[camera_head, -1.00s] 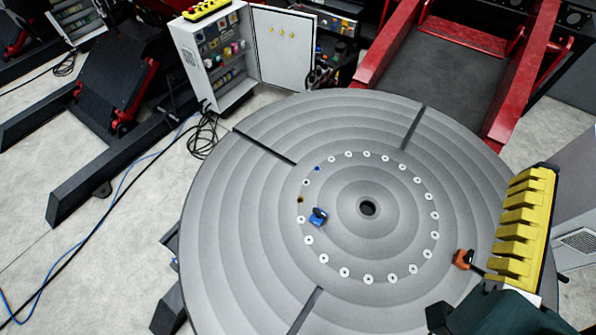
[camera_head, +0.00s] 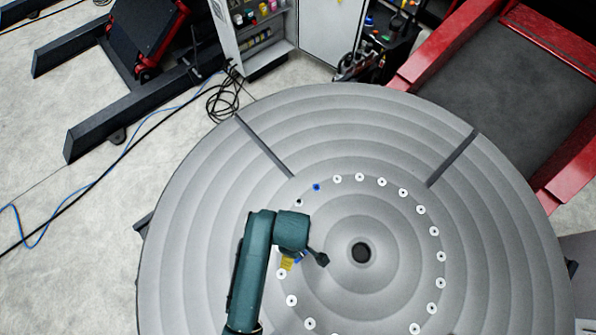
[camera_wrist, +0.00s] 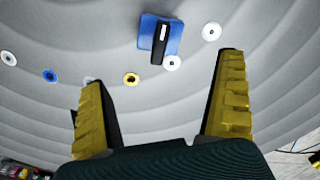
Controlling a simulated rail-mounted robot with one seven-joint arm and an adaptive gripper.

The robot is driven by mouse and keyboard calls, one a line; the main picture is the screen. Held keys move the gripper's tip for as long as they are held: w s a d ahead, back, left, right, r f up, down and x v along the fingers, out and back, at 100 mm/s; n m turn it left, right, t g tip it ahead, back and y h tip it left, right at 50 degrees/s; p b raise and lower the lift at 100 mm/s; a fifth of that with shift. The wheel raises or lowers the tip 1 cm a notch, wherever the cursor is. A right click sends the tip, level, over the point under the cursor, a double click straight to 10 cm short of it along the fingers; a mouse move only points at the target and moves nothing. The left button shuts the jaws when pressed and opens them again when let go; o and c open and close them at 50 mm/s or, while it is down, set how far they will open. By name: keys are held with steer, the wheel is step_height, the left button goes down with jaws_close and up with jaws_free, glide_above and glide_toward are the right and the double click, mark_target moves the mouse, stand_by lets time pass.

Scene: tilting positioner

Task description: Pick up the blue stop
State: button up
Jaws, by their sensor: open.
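The blue stop (camera_wrist: 172,34) is a small blue block with a black bar on top, seen at the top of the wrist view on the grey round table. My gripper (camera_wrist: 163,72) is open and empty, its two yellow-padded fingers spread wide. The stop lies ahead of the fingertips, roughly within the gap sideways, and apart from them. In the head view my gripper (camera_head: 287,263) is low over the table's ring of holes, and only a sliver of the blue stop (camera_head: 301,257) shows beside it; the arm hides the rest.
The grey table (camera_head: 210,200) has white-ringed holes around a dark centre hole (camera_head: 361,252). A cabinet (camera_head: 330,30) and red frame (camera_head: 450,45) stand behind. The table's top is otherwise clear.

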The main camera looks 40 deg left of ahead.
step_height(320, 180, down, 7)
steer(key=shift+w+r, duration=0.1)
steer(key=shift+r, duration=0.1)
steer(key=f, duration=0.2)
steer(key=d+f, duration=0.1)
steer(key=f, duration=0.2)
steer(key=shift+d+f, duration=0.15)
steer(key=shift+d, duration=0.05)
steer(key=c, duration=1.1)
steer(key=shift+c, duration=0.8)
